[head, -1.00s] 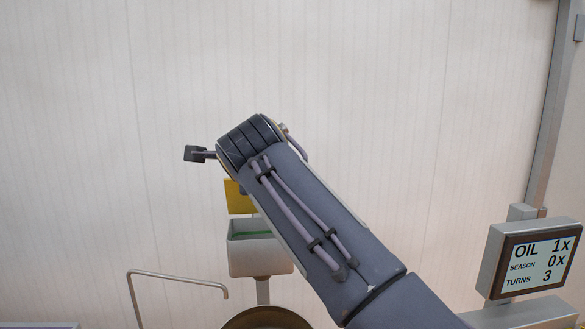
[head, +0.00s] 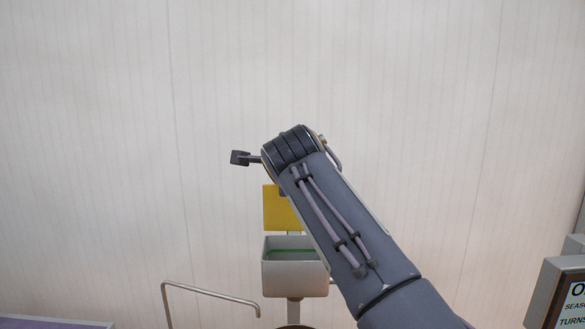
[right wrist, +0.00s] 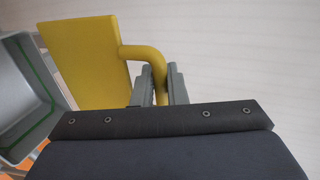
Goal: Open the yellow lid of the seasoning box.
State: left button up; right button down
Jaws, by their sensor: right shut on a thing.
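The yellow lid (head: 281,209) stands raised, roughly upright, above the open grey seasoning box (head: 294,281) in the head view. A green line shows inside the box. In the right wrist view, the lid (right wrist: 85,62) is at the upper left with its curved yellow handle (right wrist: 142,54), and the grey box (right wrist: 22,100) is at the left edge. My right gripper (right wrist: 161,85) is shut on the lid's handle, its grey fingers on either side of it. In the head view, my right arm hides the gripper and handle. My left gripper is out of view.
A thin bent metal rod (head: 212,293) stands left of the box. A grey display (head: 558,292) is cut off at the right edge. A purple-topped surface (head: 45,323) shows at the lower left. The pale wall behind is bare.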

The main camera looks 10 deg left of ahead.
jog(key=c, duration=1.5)
grip_release()
jog(key=shift+c, duration=0.2)
jog(key=b+v, duration=0.3)
jog(key=v, duration=0.5)
